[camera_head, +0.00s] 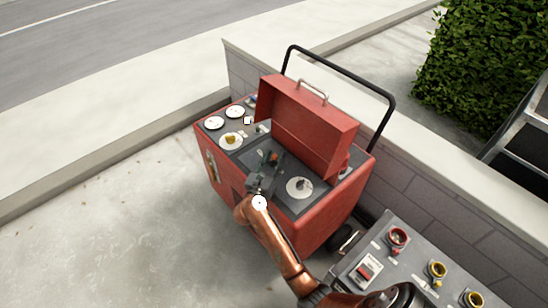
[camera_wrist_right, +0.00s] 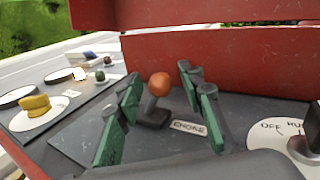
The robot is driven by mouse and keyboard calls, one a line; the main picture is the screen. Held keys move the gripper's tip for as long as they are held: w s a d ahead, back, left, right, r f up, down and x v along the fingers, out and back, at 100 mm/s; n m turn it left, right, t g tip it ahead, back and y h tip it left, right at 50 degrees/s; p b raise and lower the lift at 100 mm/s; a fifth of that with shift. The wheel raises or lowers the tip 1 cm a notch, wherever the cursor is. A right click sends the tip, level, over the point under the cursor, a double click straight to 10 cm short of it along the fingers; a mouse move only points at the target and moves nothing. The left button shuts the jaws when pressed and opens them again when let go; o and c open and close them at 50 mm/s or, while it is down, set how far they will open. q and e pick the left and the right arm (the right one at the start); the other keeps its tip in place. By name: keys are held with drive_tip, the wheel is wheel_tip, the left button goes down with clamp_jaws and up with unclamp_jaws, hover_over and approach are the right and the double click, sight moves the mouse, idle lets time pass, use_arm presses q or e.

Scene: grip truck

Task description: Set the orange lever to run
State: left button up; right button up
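The orange lever, a round orange knob (camera_head: 273,157) on a short dark stalk, stands on the grey panel of the red machine (camera_head: 325,222). In the right wrist view the knob (camera_wrist_right: 160,84) shows upright, with a label reading "CHOKE" (camera_wrist_right: 189,128) at its right. My right gripper (camera_head: 268,171) is over the panel at the lever. In the wrist view my right gripper (camera_wrist_right: 161,98) is open, with green-padded fingers on both sides of the lever. I see a gap on each side of the knob. My left gripper is not in view.
The raised red lid (camera_head: 310,117) stands behind the lever. A round dial (camera_head: 299,188) marked "OFF" is to its right; a yellow knob (camera_head: 230,139) and gauges (camera_head: 214,123) are to its left. A grey control box (camera_head: 400,262) stands at lower right.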

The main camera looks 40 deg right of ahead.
drive_tip(key=shift+c, duration=0.4)
clamp_jaws()
